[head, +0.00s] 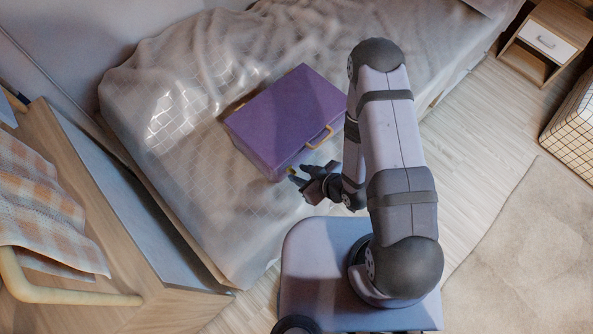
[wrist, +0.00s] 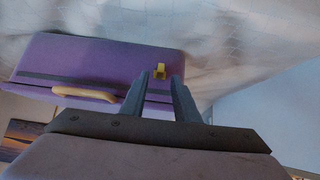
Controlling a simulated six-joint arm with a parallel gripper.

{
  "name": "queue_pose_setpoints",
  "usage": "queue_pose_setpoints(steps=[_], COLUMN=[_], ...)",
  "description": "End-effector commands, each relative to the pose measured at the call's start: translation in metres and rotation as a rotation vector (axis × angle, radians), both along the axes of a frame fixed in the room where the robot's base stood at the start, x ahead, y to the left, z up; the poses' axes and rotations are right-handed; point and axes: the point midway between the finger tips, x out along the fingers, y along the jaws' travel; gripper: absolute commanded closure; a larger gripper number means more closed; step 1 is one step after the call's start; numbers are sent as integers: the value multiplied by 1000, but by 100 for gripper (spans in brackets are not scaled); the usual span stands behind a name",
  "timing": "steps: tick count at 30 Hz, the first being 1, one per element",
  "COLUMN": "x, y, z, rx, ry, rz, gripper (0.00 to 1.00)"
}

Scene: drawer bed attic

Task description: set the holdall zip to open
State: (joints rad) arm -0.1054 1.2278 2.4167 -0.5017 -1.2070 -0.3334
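The holdall is a purple case (head: 285,115) lying on the bed, with a tan handle (head: 320,137) on its front side. In the wrist view the holdall (wrist: 100,58) shows a dark band along its front, with the handle (wrist: 85,94) at the left. A small yellow zip pull (wrist: 159,71) stands at the right part of that band; it also shows as a yellow spot in the head view (head: 292,170). My gripper (head: 293,175) is at the holdall's near corner. In the wrist view my gripper (wrist: 157,85) is open, with the pull between and just beyond its fingertips, apparently ungripped.
The bed (head: 190,150) has a rumpled grey cover. A wooden piece with a checked cloth (head: 40,210) stands at the left. A nightstand (head: 545,42) and a grid-patterned basket (head: 575,130) are at the right. The floor and rug (head: 530,240) at the right are clear.

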Motion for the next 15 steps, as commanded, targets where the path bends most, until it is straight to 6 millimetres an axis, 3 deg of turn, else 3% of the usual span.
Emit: queue_pose_setpoints(steps=[6,15], x=[10,13], y=[11,14], z=[-14,-19], rx=[-1,0], ry=[1,1], rz=[1,-1], gripper=[72,72])
